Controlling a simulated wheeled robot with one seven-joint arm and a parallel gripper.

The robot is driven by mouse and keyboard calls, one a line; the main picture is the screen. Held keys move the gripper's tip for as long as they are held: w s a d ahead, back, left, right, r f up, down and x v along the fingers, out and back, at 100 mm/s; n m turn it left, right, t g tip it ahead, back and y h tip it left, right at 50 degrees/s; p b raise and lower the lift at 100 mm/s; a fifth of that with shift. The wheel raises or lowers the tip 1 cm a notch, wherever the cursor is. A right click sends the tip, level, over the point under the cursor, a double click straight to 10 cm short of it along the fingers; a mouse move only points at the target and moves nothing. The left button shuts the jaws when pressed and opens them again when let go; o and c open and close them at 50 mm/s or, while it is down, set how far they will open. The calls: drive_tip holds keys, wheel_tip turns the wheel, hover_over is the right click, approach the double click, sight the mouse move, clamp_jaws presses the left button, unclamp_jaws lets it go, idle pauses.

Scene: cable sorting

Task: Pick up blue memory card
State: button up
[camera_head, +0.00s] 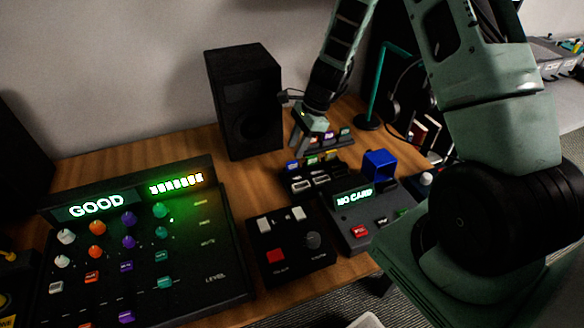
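A rack of small cards with coloured labels (312,179) stands near the middle of the table in the head view. A small blue-labelled card (293,166) shows at the left end of its back row, with green, yellow and red ones to its right. My gripper (305,143) points down just above and behind this row, close to the blue-labelled card but seemingly apart from it. The fingers are small and dark here, so whether they are open or hold anything cannot be told.
A black speaker (243,100) stands left of my gripper. A card reader showing "NO CARD" (355,198) and a blue box (380,165) are to the right. A control box (290,243) and a mixer reading "GOOD" (140,245) are in front. A headphone stand (367,122) is behind.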

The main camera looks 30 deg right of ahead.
sight(292, 162)
drive_tip(key=x, duration=0.2)
drive_tip(key=d+x, duration=0.1)
drive_tip(key=x, duration=0.2)
drive_tip(key=shift+f, duration=0.2)
drive_tip(key=shift+c, duration=0.3)
clamp_jaws()
